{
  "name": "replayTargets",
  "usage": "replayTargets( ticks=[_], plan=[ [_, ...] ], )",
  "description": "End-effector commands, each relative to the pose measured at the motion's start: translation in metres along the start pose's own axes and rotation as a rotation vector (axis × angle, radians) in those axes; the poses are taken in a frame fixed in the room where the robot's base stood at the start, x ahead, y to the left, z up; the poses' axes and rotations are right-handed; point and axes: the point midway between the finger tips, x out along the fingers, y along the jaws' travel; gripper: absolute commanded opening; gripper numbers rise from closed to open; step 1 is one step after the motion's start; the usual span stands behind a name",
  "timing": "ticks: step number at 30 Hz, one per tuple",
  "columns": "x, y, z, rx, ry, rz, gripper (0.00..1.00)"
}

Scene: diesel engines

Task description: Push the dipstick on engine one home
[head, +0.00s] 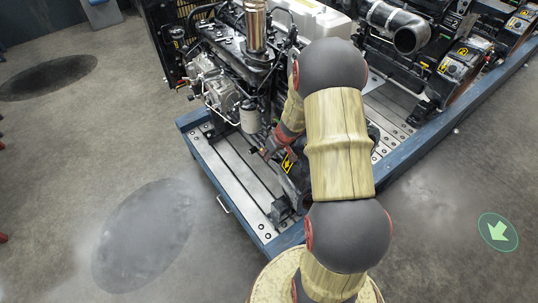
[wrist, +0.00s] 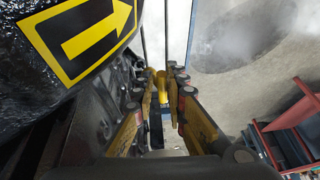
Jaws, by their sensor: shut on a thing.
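In the wrist view, my gripper (wrist: 162,90) is closed around a yellow handle, the dipstick (wrist: 160,80). The handle sits between the two finger pads, and the fingers hide part of it. How far the dipstick sits in its tube cannot be told. The engine (head: 243,70) stands on a blue-edged metal platform in the head view. Its black side with a yellow arrow label (wrist: 85,32) fills the upper left of the wrist view. In the head view, my arm covers much of the engine's near side, and the dipstick cannot be made out there.
Another engine with a grey elbow pipe (head: 409,38) stands at the right on the same platform (head: 226,178). Open concrete floor (head: 60,150) lies to the left. A red and blue frame (wrist: 285,135) shows at the wrist view's lower right.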

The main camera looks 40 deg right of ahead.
Motion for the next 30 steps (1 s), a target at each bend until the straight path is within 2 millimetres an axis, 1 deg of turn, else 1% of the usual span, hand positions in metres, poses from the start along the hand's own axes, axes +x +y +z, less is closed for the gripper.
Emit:
replayTargets(
  ticks=[1,11,22,30],
  plan=[
    [0.001,-0.003,0.002,0.000,-0.004,-0.005,0.00],
    [0.003,-0.003,0.003,0.000,-0.005,-0.007,0.00],
    [0.023,0.009,0.012,0.000,-0.006,-0.007,0.00],
    [0.022,0.010,0.013,0.000,-0.009,-0.008,0.00]
  ],
)
